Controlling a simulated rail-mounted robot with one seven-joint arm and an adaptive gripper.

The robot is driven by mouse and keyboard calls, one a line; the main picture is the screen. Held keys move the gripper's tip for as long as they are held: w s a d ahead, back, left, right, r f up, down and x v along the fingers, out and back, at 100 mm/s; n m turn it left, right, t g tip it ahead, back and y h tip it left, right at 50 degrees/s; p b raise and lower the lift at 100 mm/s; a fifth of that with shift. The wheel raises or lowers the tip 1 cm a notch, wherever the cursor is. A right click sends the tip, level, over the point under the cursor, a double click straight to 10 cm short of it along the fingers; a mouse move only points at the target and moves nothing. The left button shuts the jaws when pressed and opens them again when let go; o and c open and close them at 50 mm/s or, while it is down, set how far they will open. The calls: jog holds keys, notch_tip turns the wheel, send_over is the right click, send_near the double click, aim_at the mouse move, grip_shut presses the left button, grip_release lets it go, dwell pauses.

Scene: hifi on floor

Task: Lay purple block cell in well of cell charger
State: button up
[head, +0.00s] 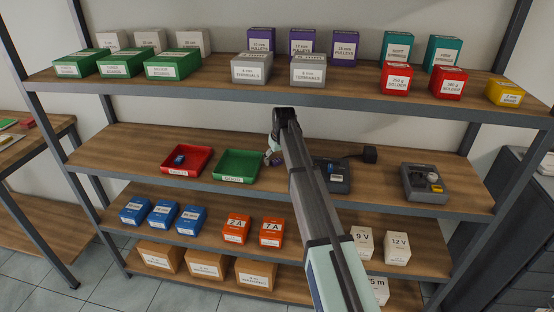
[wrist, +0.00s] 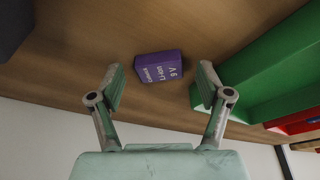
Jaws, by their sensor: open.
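The purple block cell (wrist: 158,65) lies on the middle shelf with its white "9 V" label facing the camera in the wrist view. In the head view it is a small purple patch (head: 276,159), mostly covered by my gripper. My gripper (wrist: 158,85) is open and empty, with its fingertips short of the cell and on either side of it. In the head view my gripper (head: 272,154) is over the shelf just right of the green tray. A dark grey unit (head: 341,187), possibly the cell charger, holds a blue piece and is partly hidden by my arm.
The green tray (head: 238,166) is close beside the cell; its wall (wrist: 270,65) also shows in the wrist view. A red tray (head: 187,161) holds a blue piece. Another grey unit (head: 424,185) stands farther right. The upper shelf (head: 210,86) with boxes overhangs behind.

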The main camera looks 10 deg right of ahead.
jog(key=b+v, duration=0.2)
jog(key=v, duration=0.5)
jog(key=shift+r, duration=0.3)
